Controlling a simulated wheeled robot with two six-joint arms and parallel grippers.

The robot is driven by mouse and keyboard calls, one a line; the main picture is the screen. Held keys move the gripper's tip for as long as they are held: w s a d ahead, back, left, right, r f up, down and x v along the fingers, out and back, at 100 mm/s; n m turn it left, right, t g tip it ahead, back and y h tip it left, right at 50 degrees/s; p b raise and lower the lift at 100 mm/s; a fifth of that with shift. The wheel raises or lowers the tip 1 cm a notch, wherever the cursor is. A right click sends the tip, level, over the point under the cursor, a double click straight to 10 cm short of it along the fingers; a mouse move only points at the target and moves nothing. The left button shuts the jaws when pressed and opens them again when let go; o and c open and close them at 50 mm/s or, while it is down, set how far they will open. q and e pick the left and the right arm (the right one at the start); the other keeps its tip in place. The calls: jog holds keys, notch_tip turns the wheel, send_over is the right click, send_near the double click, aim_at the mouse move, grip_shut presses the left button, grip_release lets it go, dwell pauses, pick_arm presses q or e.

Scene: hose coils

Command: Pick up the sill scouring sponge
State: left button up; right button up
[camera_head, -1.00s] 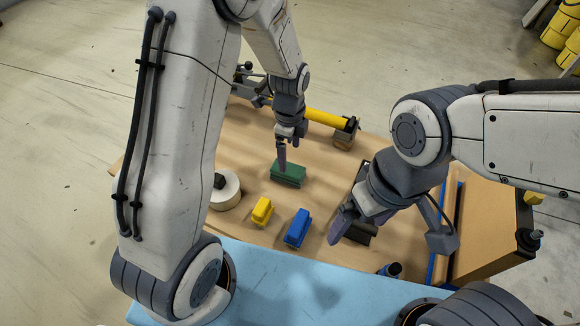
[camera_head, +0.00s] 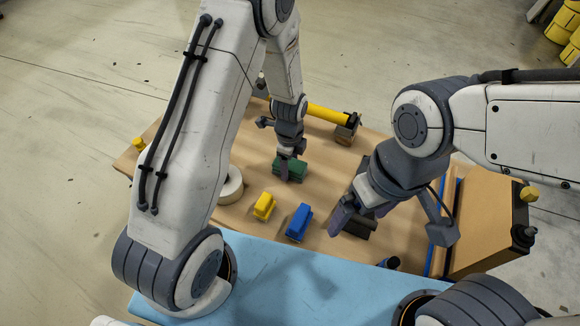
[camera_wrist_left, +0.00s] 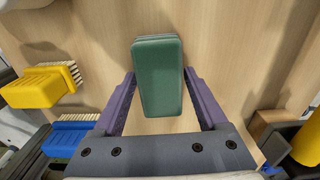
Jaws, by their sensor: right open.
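The green block (camera_head: 296,170), which looks like the scouring sponge, lies on the wooden table top. In the left wrist view the green block (camera_wrist_left: 158,75) sits between my two purple fingers. My left gripper (camera_head: 285,176) is open and points down at the block. In the wrist view my left gripper (camera_wrist_left: 160,75) has a finger on each side, with narrow gaps beside the block. My right gripper (camera_head: 342,218) is open over the right part of the table, apart from the green block.
A yellow brush (camera_head: 264,206) and a blue brush (camera_head: 299,223) lie nearer. A white tape roll (camera_head: 231,186) is at left. A yellow tube (camera_head: 328,114) lies at the back. A dark object (camera_head: 362,225) lies by my right gripper. A cardboard box (camera_head: 490,225) stands at right.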

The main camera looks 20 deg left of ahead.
aim_at(292, 165)
pick_arm(q)
jog(key=c, duration=0.9)
jog(key=shift+r, duration=0.45)
jog(key=r, duration=0.1)
jog(key=r+b, duration=0.1)
jog(key=r, duration=0.1)
jog(key=shift+s+d+r, duration=0.1)
jog(key=shift+d+r, duration=0.2)
jog(key=shift+d, duration=0.1)
jog(key=s+d+r, duration=0.1)
jog(key=d+r, duration=0.1)
jog(key=d, duration=0.1)
jog(key=s+d+r+b, duration=0.1)
jog(key=s+d+r, duration=0.1)
jog(key=d, duration=0.1)
jog(key=s+d+r, duration=0.2)
jog(key=d, duration=0.1)
jog(key=shift+d+r+b, duration=0.3)
jog(key=shift+d+b, duration=0.1)
jog(key=o, duration=0.6)
jog(key=c, duration=0.4)
